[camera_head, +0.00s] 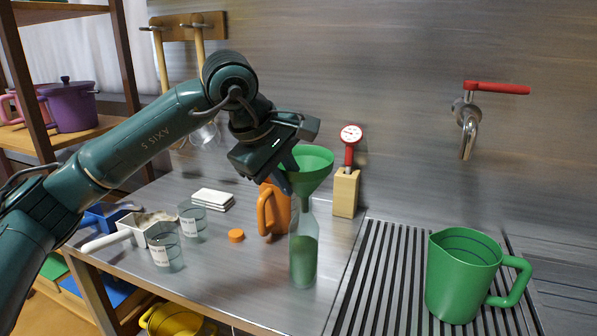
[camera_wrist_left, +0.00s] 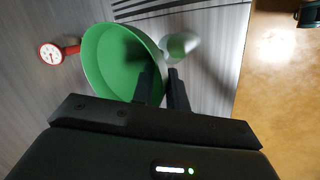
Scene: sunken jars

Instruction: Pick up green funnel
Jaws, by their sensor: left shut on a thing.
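The green funnel (camera_head: 311,165) is upright above the clear bottle (camera_head: 303,255), which stands on the steel counter and holds green contents. The funnel's spout points down at the bottle's mouth; I cannot tell whether its tip is inside the neck. My left gripper (camera_head: 288,178) is shut on the funnel's near-left rim. In the left wrist view the funnel's wide bowl (camera_wrist_left: 112,58) opens towards the camera, with the gripper's fingers (camera_wrist_left: 162,85) at its rim. My right gripper is in neither view.
An orange jug (camera_head: 274,208) stands just behind the bottle. A wooden block with a red dial thermometer (camera_head: 345,190) is right of it. A green pitcher (camera_head: 459,278) stands on the grooved drainer (camera_head: 385,265).

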